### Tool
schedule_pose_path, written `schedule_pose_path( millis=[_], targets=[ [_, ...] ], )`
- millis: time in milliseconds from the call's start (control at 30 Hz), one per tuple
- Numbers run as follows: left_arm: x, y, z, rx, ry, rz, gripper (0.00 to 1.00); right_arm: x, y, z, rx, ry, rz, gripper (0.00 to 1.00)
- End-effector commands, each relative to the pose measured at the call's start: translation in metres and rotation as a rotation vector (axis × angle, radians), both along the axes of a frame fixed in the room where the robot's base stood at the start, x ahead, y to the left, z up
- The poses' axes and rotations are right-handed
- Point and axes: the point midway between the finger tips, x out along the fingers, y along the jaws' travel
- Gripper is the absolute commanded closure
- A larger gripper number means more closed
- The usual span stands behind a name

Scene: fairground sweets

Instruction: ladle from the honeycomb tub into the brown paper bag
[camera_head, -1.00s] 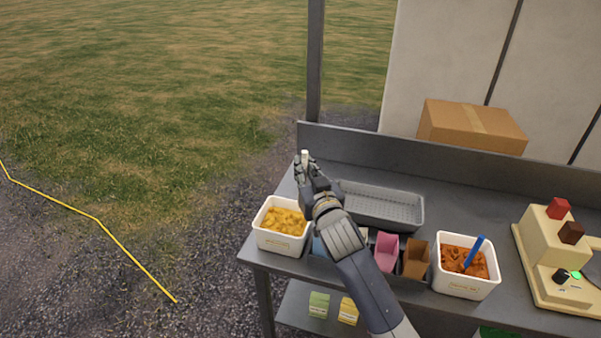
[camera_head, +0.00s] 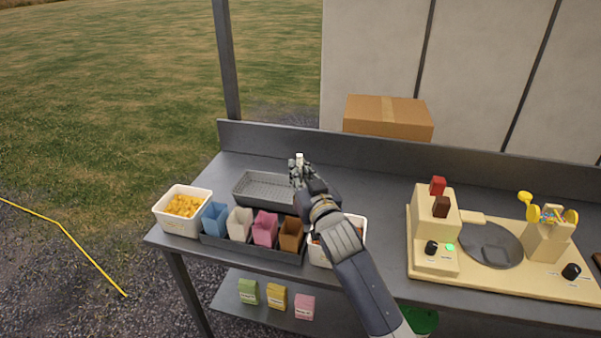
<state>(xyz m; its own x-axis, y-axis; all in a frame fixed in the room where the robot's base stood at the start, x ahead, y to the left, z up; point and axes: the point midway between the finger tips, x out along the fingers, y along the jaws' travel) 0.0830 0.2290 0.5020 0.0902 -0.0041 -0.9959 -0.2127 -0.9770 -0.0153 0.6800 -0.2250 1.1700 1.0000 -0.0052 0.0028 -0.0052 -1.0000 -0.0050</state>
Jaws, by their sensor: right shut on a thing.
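The honeycomb tub (camera_head: 184,206), white with golden chunks, stands at the table's left front corner. The brown paper bag (camera_head: 291,235) stands upright and open at the right end of a dark rack. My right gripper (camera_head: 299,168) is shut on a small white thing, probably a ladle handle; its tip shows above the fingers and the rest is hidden. The gripper appears over the right end of the grey tray, behind the brown bag in the picture. My left gripper is out of view.
Blue, white and pink bags (camera_head: 265,229) share the rack (camera_head: 250,252). A second white tub (camera_head: 361,228) is mostly hidden by my right arm. The grey tray (camera_head: 246,201) lies behind the bags. A cream machine (camera_head: 436,262) stands on the right. A cardboard box (camera_head: 388,117) is behind the table.

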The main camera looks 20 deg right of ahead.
Motion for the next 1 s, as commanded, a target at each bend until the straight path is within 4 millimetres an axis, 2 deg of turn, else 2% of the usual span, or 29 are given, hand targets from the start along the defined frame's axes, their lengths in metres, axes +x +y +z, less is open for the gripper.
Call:
schedule_pose_path(
  millis=[167, 400, 433, 867, 1000],
  targets=[
    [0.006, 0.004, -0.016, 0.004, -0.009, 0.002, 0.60, 0.000, 0.000, -0.016, 0.000, 0.000, 0.001, 1.00],
    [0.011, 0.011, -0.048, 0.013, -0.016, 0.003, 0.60, 0.000, 0.002, -0.047, -0.015, -0.001, 0.002, 1.00],
    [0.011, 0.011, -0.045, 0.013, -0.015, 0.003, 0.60, 0.001, 0.008, -0.044, -0.064, 0.001, 0.004, 1.00],
    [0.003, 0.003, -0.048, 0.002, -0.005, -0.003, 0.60, 0.005, 0.065, -0.060, -0.657, 0.043, -0.001, 1.00],
    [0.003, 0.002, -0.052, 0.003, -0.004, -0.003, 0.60, 0.006, 0.076, -0.079, -0.817, 0.059, -0.002, 1.00]
  ],
)
